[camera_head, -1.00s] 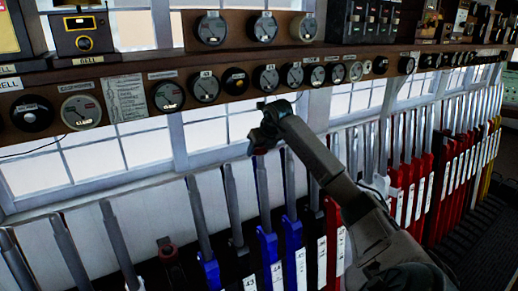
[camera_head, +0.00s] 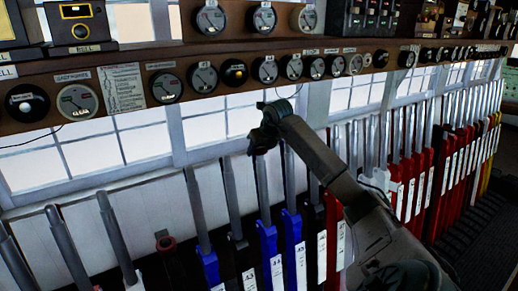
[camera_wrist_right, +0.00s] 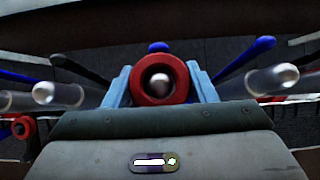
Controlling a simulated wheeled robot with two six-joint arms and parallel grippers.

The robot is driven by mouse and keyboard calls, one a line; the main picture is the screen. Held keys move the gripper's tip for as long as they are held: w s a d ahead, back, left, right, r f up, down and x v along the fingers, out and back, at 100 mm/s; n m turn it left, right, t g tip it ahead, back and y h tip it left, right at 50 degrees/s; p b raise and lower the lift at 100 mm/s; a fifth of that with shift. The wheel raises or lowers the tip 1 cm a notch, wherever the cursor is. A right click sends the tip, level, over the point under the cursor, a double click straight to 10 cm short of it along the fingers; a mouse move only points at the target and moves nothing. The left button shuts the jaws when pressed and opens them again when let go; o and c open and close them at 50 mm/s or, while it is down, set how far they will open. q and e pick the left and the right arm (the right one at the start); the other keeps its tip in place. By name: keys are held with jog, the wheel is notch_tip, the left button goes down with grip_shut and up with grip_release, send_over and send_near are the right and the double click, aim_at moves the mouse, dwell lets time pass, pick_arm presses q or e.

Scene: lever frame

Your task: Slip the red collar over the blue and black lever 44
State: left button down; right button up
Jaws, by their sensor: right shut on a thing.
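My right gripper (camera_head: 262,140) is over the top of the blue and black lever 44 (camera_head: 268,240), whose number plate faces me in the head view. In the right wrist view, my right gripper (camera_wrist_right: 160,88) has its pale blue fingers shut on the red collar (camera_wrist_right: 137,82), one on each side. A rounded shiny lever tip (camera_wrist_right: 160,87) shows through the collar's hole, roughly centred. I cannot tell whether the tip is inside the collar or just below it. In the head view the gripper hides the collar. My left gripper is not in view.
Bare steel lever tops stand close on both sides (camera_wrist_right: 45,93) (camera_wrist_right: 285,78). Blue, black and red levers continue rightward. A shelf with gauges (camera_head: 266,70) and windows are behind.

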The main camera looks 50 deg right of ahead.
aim_at(263, 148)
jog(key=shift+s+f+b, duration=0.1)
jog(key=shift+f+b, duration=0.4)
jog(key=shift+f, duration=0.2)
jog(key=shift+f, duration=0.1)
jog(key=o, duration=1.2)
jog(key=shift+c, duration=0.2)
jog(key=shift+v, duration=4.55)
